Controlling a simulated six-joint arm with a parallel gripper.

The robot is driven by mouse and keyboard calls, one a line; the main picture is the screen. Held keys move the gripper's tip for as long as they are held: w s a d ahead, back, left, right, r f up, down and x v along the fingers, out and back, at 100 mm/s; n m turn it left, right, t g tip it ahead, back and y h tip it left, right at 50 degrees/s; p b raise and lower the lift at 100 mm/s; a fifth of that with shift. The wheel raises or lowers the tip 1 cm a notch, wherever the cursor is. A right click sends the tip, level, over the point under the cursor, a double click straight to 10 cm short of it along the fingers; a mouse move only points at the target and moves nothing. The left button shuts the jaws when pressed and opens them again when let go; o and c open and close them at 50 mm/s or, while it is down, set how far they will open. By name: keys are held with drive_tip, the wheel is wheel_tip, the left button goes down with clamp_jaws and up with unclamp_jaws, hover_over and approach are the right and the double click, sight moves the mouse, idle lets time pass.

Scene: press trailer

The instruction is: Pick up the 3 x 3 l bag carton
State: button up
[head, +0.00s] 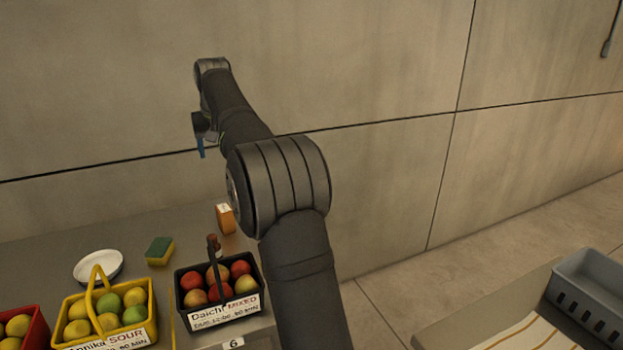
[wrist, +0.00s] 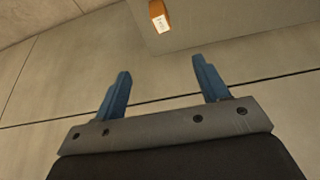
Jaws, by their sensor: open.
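A small orange carton (head: 226,218) with a pale label stands on the grey counter near the wall in the head view. Its print is too small to read, but it is the only carton-like box I see. In the wrist view the carton (wrist: 158,14) shows at the top edge, beyond the fingertips and roughly between them. My gripper (wrist: 162,66) is open, its two blue fingers apart with nothing between them. In the head view my gripper (head: 201,150) hangs above the counter, up and to the left of the carton, clear of it.
A black basket (head: 189,318) of red fruit, a yellow basket (head: 152,307) of yellow-green fruit, and a red basket (head: 41,326) stand in front. A sponge (head: 159,251) and white dish (head: 98,279) lie left of the carton. A grey crate (head: 590,300) stands far right.

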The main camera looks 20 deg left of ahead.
sight(225, 211)
drive_tip(key=shift+n+g, duration=0.3)
drive_tip(key=shift+n, duration=0.6)
drive_tip(key=x, duration=0.9)
drive_tip(key=w+x, duration=0.1)
drive_tip(key=x, duration=1.7)
drive_tip(key=shift+w+a, duration=0.1)
drive_tip(key=shift+w, duration=0.25)
drive_tip(key=shift+w+x, duration=0.2)
drive_tip(key=shift+x, duration=2.7)
drive_tip(key=shift+a+r, duration=0.1)
drive_tip(key=c, duration=1)
drive_tip(key=shift+y, duration=0.3)
drive_tip(key=shift+c, duration=0.8)
drive_tip(key=shift+r, duration=0.1)
